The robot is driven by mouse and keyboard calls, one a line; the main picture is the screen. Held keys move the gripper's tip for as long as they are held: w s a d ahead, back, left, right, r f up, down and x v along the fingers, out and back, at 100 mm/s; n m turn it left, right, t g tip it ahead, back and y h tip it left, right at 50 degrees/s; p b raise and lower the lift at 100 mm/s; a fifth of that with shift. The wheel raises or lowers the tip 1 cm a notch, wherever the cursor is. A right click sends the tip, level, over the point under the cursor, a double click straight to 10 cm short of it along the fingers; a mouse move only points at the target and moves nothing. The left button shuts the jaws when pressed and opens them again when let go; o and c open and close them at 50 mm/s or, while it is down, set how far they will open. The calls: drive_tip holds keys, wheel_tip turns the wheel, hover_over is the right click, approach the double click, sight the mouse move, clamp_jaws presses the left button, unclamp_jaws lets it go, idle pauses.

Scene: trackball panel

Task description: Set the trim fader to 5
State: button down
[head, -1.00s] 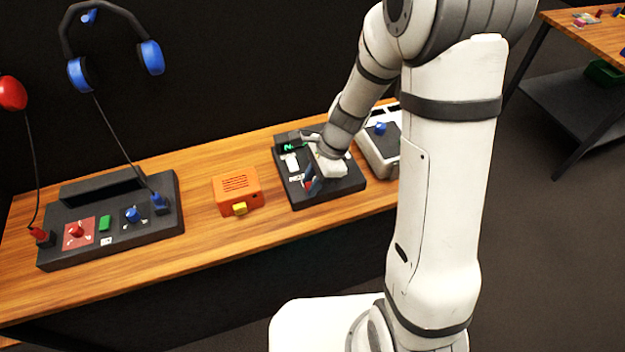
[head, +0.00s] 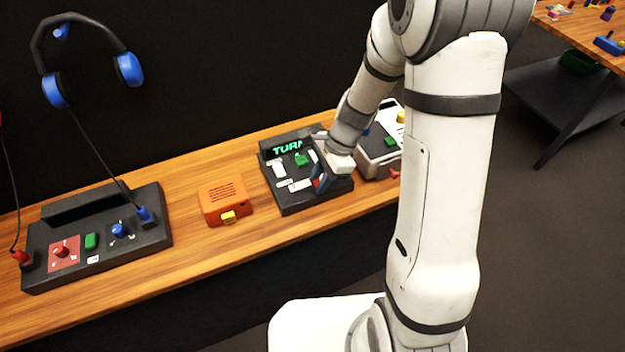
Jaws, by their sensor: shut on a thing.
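The dark trackball panel (head: 291,207) lies on the wooden bench, with a lit display (head: 287,147) that shows green letters reading "TURN". A green button (head: 302,159) and white label strips (head: 300,185) show on its top. My gripper (head: 319,184) reaches down onto the panel's right front part. The fader's slot, scale and exact setting cannot be read.
An orange box (head: 225,195) with a yellow front piece stands left of the panel. A grey device (head: 378,160) stands close on its right, partly behind my arm. A dark console (head: 70,265) with cabled plugs is at far left. Blue headphones (head: 128,70) hang behind.

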drive_tip(key=c, duration=1.2)
unclamp_jaws()
drive_tip(key=shift+a, duration=0.2)
drive_tip(key=s+v, duration=0.1)
drive_tip(key=v, duration=0.6)
drive_tip(key=shift+w+r, duration=0.4)
drive_tip(key=shift+w, duration=0.05)
drive_tip(key=shift+d, duration=0.1)
drive_tip(key=s+d+r+n+t+h, duration=0.2)
drive_tip(key=s+d+r+n, duration=0.1)
drive_tip(key=s+r+n, duration=0.3)
drive_tip(key=s+d+r+n+t+h, duration=0.2)
drive_tip(key=s+d+r+n, duration=0.2)
drive_tip(key=s+n, duration=0.4)
drive_tip(key=shift+d+v, duration=0.2)
drive_tip(key=shift+v, duration=0.75)
